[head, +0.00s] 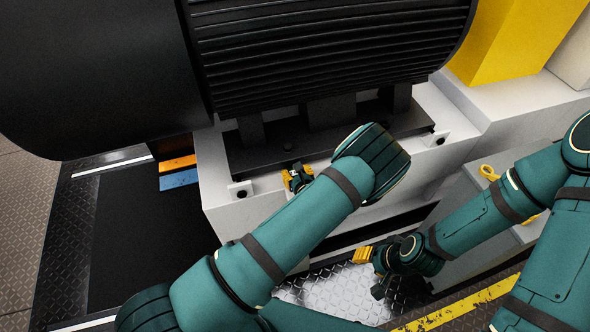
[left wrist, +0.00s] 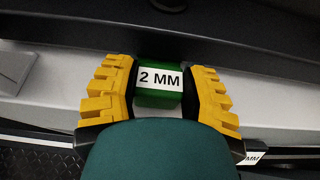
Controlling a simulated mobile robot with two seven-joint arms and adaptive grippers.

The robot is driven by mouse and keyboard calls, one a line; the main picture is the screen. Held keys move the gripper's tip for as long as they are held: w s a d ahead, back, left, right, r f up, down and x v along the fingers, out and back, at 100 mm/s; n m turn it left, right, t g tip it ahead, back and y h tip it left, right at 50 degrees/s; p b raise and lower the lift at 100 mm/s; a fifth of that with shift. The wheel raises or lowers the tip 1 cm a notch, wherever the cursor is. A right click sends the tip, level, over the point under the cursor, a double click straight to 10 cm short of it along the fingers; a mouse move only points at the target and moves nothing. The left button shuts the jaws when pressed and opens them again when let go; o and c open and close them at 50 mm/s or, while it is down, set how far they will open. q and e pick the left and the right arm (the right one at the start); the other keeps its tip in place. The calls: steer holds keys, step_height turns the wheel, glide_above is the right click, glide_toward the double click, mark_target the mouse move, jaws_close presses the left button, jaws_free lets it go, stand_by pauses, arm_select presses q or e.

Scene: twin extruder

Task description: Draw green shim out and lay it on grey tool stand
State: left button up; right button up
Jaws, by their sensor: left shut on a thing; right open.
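The green shim (left wrist: 158,84) carries a white label reading "2 MM" and shows in the left wrist view between yellow finger pads. My left gripper (head: 297,178) is shut on it, at the base of the black motor; it also shows in the left wrist view (left wrist: 160,95). The shim's far end is hidden under the dark base edge. In the head view my left arm hides most of the shim. A grey box (head: 455,268) at right, partly behind my right arm, looks like the tool stand. My right gripper (head: 368,268) is open and empty beside it, low over the metal floor.
The large black ribbed motor (head: 330,50) sits on a dark base plate (head: 240,155) above a pale plinth (head: 225,205). Yellow handles (head: 488,172) show on the grey box. Orange (head: 178,163) and blue (head: 178,180) pieces lie left of the plinth.

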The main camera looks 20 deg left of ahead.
arm_select(q)
steer(key=shift+s+d+p, duration=0.25)
steer(key=shift+s+d, duration=0.45)
steer(key=shift+s, duration=0.3)
steer(key=shift+s+d+p, duration=0.25)
steer(key=shift+s+d, duration=0.45)
steer(key=shift+s, duration=0.3)
steer(key=shift+s+d, duration=0.55)
steer(key=shift+s, duration=0.35)
arm_select(e)
steer(key=shift+r, duration=0.75)
arm_select(q)
steer(key=shift+s+d, duration=0.1)
steer(key=s+d, duration=0.2)
steer(key=s, duration=0.1)
steer(key=shift+p, duration=0.4)
arm_select(e)
steer(key=shift+r, duration=0.2)
arm_select(q)
steer(key=shift+s, duration=0.1)
